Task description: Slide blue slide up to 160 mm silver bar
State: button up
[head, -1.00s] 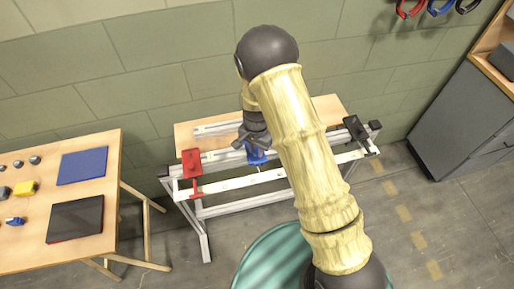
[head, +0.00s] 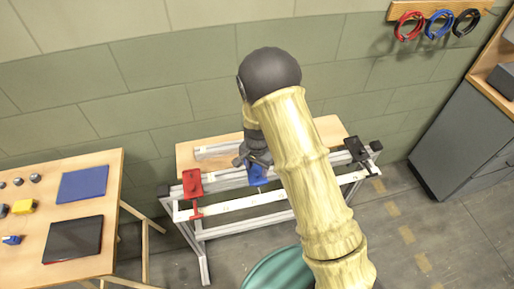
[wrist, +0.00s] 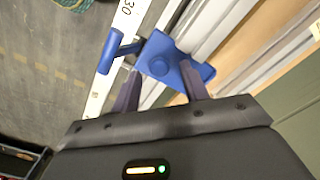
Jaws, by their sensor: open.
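The blue slide (head: 257,175) sits on the silver rail (head: 225,181) of the stand, right of the red slide (head: 192,184). In the wrist view, the blue slide (wrist: 168,62) shows a flat plate with a round knob and an arm with a bar-shaped end over the white scale strip (wrist: 128,22). My gripper (head: 252,160) is at the blue slide. In the wrist view, my gripper (wrist: 161,75) is open, its two fingers reaching to the slide's near edge; I cannot tell whether they touch it. A silver bar (head: 215,151) lies on the wooden board behind the rail, partly hidden by my arm.
A black slide (head: 355,148) sits near the rail's right end. A wooden table (head: 130,185) with small parts stands at left. A grey cabinet (head: 460,135) stands at right. A green round thing (head: 278,272) is in front of the stand.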

aim_at(257, 172)
notch_tip(257, 172, up, 16)
jog(key=b, duration=0.1)
dwell(0.6)
jog(key=s+d+r+n+t, duration=0.2)
jog(key=s+d+n, duration=0.3)
jog(key=s+d, duration=1)
jog(key=shift+s+d+r+n+t, duration=0.2)
jog(key=shift+d+r+n+t, duration=0.15)
jog(key=shift+d+r, duration=0.45)
jog(key=shift+w+f, duration=0.15)
jog(key=shift+w, duration=0.05)
jog(key=shift+d, duration=0.1)
